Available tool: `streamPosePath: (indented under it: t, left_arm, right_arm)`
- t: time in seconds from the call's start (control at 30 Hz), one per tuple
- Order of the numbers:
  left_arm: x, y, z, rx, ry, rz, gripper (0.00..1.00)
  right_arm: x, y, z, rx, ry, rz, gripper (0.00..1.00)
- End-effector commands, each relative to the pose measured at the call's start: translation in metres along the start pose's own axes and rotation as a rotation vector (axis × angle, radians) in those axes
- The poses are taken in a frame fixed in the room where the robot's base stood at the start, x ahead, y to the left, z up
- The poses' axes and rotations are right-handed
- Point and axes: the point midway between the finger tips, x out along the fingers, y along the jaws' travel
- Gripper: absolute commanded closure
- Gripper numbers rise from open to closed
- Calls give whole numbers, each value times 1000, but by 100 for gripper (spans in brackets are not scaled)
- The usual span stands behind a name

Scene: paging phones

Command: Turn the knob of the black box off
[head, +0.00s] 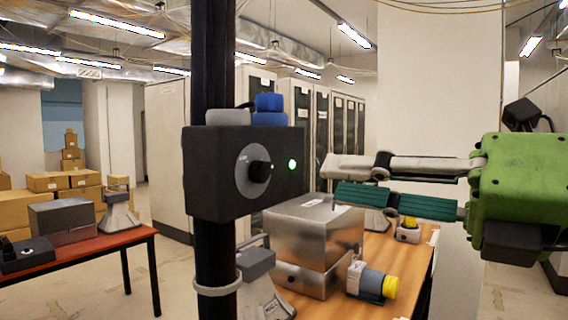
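The black box (208,170) is fixed to a dark upright post left of the middle. Its front has a round grey dial plate with a black knob (260,171) at the centre, its grip pointing roughly to the right. A small green light (292,164) glows on the box right of the knob. My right gripper (333,181) comes in from the right, with one pale grey finger above one green finger. Its fingertips point left at the box, a little right of it in the picture, and hold nothing visible. The fingers lie close together, so their opening is unclear. My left gripper is out of view.
Below and behind the box, a wooden table (390,262) holds a metal box (315,240), a grey-and-yellow device (372,282) and phone-like devices. A red-brown table (90,247) with devices stands at left, near cardboard boxes (48,181). Tall cabinets (168,150) stand behind.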

Motion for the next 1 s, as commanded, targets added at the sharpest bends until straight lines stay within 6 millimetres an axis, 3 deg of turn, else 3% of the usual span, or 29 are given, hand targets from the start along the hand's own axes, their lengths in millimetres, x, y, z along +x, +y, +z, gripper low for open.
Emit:
streamPosePath:
  t: [0.2, 0.4, 0.6, 0.87, 0.97, 1.0]
  left_arm:
    - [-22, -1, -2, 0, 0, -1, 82]
    - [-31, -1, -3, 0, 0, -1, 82]
    - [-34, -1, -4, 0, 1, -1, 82]
    - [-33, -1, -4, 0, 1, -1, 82]
    - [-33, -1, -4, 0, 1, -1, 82]
    - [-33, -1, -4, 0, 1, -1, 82]
  right_arm:
    - [48, 4, 2, 4, 5, 4, 75]
    - [78, 2, 1, 3, 4, 3, 75]
    - [90, 1, 0, 0, 2, 2, 75]
    - [90, 0, -1, -1, 1, 2, 75]
    - [90, 0, -1, 0, 1, 2, 100]
    - [90, 0, -1, 0, 1, 2, 100]
